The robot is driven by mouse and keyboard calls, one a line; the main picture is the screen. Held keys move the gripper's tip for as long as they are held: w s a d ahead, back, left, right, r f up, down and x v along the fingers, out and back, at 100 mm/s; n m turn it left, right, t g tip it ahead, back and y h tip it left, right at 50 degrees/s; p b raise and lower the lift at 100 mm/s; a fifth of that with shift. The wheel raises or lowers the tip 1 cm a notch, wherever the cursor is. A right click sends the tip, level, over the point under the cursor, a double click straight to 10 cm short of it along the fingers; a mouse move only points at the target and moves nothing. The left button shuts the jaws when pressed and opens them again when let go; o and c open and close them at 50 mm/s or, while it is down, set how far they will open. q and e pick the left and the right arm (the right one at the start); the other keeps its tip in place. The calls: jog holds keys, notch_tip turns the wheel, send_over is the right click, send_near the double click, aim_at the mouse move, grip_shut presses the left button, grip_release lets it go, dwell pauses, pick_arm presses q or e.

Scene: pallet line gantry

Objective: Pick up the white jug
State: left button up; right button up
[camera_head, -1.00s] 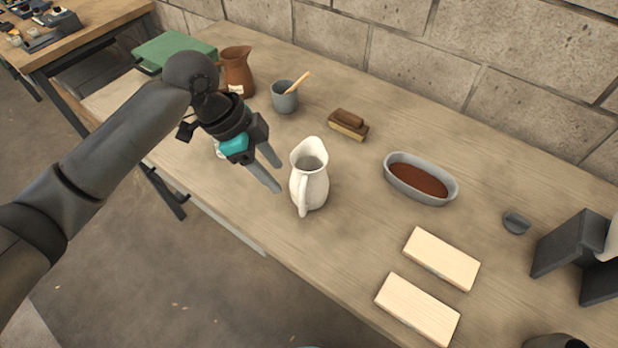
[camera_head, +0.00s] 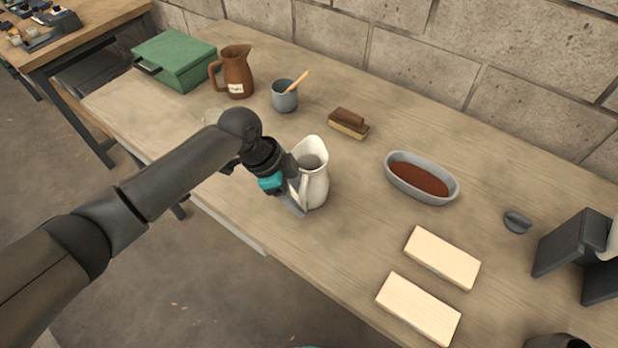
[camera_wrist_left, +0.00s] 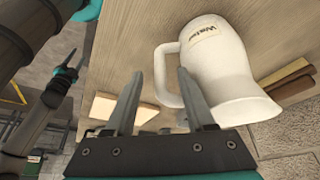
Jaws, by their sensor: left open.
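The white jug (camera_head: 316,185) stands upright on the workbench, its handle towards my left gripper. In the left wrist view the jug (camera_wrist_left: 228,72) bears a label that seems to read "Water". My left gripper (camera_head: 297,205) is open, close beside the jug on its handle side and covering part of it in the head view. In the left wrist view the handle appears between the two fingertips (camera_wrist_left: 160,76); I cannot tell whether they touch it. What seems to be my right gripper (camera_wrist_left: 68,68) shows small at the left edge there; its jaw state is unclear.
Behind stand a brown jug (camera_head: 238,73), a grey cup (camera_head: 285,98) with a wooden stick, and a green box (camera_head: 175,60). A brush (camera_head: 348,124), a grey oval dish (camera_head: 446,198) and two pale boards (camera_head: 441,258) lie to the right. Bare bench surrounds the white jug's right side.

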pick_arm(q)
jog(key=shift+x, duration=1.45)
jog(key=shift+c, duration=0.4)
grip_shut()
jog(key=shift+w+r, duration=0.1)
jog(key=shift+r, duration=0.05)
